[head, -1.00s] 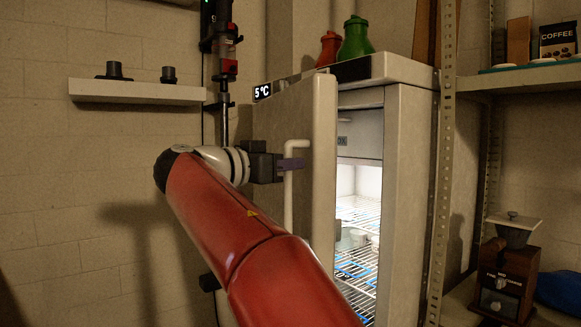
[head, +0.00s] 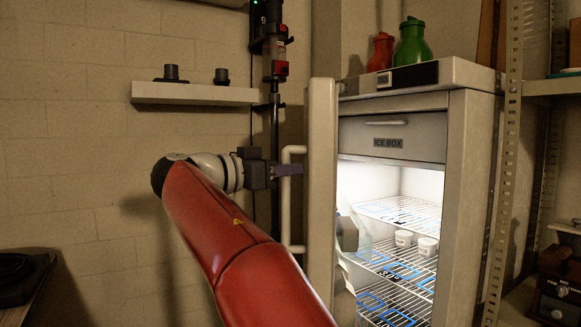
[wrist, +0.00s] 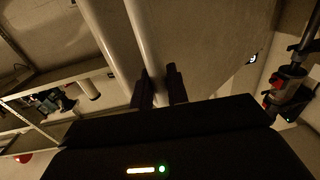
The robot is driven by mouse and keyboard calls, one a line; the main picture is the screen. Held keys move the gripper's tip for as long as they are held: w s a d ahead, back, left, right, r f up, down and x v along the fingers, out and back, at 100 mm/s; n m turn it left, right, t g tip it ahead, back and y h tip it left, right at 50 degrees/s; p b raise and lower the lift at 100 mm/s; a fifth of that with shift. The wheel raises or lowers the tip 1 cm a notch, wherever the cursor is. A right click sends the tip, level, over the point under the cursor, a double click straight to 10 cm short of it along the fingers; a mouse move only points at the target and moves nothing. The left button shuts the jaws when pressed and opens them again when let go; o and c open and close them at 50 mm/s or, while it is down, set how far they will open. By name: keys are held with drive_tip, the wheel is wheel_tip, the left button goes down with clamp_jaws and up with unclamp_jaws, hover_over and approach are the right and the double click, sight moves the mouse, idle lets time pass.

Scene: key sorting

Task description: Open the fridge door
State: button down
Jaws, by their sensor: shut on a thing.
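The fridge (head: 470,170) stands right of centre in the head view with its lit inside showing. Its door (head: 321,190) stands swung out toward me, seen nearly edge-on. The white door handle (head: 286,215) is on the door's left side; it also shows as a pale bar in the wrist view (wrist: 147,50). My gripper (head: 290,170) is shut on the handle near its upper end. In the wrist view both dark fingers (wrist: 160,85) sit around the bar. The door's outer face (wrist: 210,45) fills the middle of that view.
Inside are wire shelves (head: 405,215) with white cups (head: 427,246) and a closed ice box drawer (head: 392,137). Red (head: 382,52) and green (head: 411,43) bottles stand on top. A wall shelf (head: 195,93) and a vacuum cleaner (head: 274,70) are on the left. A metal rack post (head: 506,150) stands close on the right.

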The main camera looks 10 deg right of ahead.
drive_tip(key=c, duration=1.4)
unclamp_jaws()
drive_tip(key=shift+w+d, duration=0.1)
drive_tip(key=shift+c, duration=0.2)
drive_tip(key=v, duration=0.8)
